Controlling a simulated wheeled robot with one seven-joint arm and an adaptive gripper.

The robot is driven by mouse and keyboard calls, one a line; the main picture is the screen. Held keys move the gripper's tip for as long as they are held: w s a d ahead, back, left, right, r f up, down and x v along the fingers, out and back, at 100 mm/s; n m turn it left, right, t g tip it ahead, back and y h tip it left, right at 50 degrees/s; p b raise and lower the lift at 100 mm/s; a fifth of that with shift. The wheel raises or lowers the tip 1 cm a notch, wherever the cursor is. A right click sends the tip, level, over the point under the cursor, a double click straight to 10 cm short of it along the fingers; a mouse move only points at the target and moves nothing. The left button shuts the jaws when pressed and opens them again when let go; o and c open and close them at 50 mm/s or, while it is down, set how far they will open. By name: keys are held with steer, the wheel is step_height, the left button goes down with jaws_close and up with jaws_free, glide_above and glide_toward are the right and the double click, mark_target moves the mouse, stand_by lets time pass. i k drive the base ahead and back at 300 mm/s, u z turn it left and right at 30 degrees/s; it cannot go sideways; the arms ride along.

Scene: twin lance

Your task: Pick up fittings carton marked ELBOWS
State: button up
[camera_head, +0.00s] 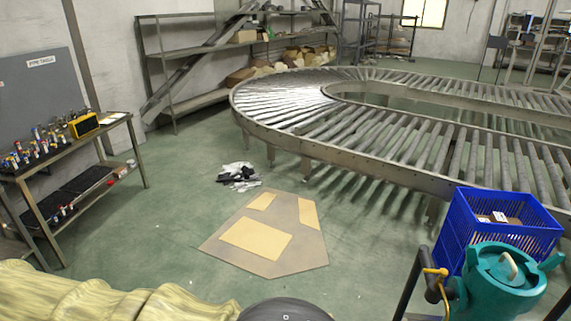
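A brown carton (512,221) with small white marks on it sits inside the blue plastic crate (472,235) at the right. The crate's walls hide most of the carton. The marks are too small to read, so I cannot tell whether they say ELBOWS. Several other boxes, including a brown one (243,36), stand on the back shelves, too far off to read. My gripper is not in view.
A curved roller conveyor (390,140) fills the right. A workbench (75,145) stands at left. Flat cardboard (285,262) and a crumpled heap (238,177) lie on the floor.

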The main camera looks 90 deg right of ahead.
mark_target(495, 217)
steer(key=i, duration=1.15)
steer(key=z, duration=2.5)
steer(key=i, duration=4.35)
steer(key=z, duration=3.3)
